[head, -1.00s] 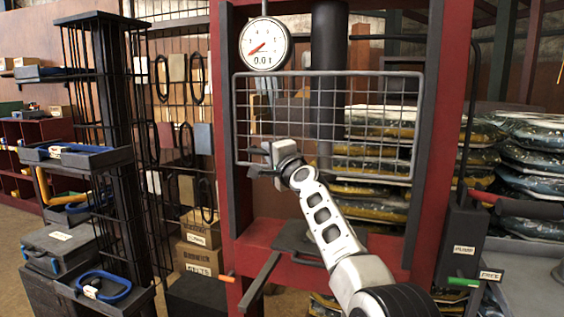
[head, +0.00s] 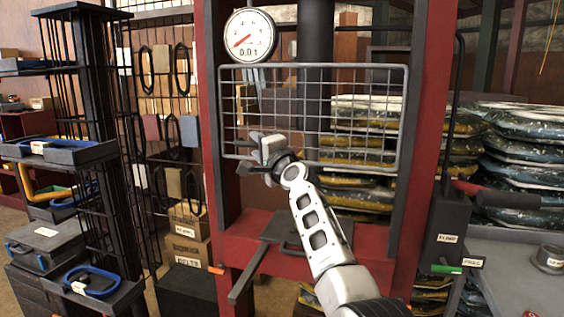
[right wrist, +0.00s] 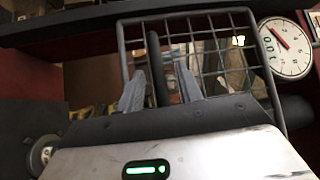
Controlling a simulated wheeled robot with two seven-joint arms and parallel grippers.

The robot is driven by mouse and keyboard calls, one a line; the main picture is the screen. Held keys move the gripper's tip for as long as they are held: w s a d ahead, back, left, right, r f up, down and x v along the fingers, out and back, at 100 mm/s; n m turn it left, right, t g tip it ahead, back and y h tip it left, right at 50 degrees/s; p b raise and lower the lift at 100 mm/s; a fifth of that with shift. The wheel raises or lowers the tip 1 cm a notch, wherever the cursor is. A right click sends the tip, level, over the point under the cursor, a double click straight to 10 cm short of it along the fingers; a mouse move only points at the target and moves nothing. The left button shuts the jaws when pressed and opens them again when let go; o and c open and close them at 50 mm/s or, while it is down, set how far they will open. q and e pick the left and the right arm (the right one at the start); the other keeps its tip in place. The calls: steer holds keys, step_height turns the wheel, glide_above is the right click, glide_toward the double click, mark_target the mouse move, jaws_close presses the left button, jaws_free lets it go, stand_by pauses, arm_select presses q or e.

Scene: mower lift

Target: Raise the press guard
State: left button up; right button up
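The press guard (head: 318,121) is a grey wire-mesh panel across the red press frame, below the dial gauge. It also shows in the right wrist view (right wrist: 208,57). My right gripper (head: 260,150) is at the guard's lower left corner area. In the right wrist view its two grey fingers (right wrist: 160,90) stand apart, with a dark bar (right wrist: 157,65) between them. The bar looks like the guard's handle; small gaps seem to show beside it, and firm contact cannot be made out. My left gripper is not in view.
A pump unit (head: 447,237) with a lever stands right of the press, beside a grey bench (head: 520,285). A black rack (head: 100,100) with trays stands left. Stacked bags lie behind the guard.

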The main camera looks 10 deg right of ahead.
steer(key=b+v, duration=0.1)
steer(key=v, duration=1.3)
steer(key=shift+r, duration=0.15)
steer(key=shift+d, duration=0.1)
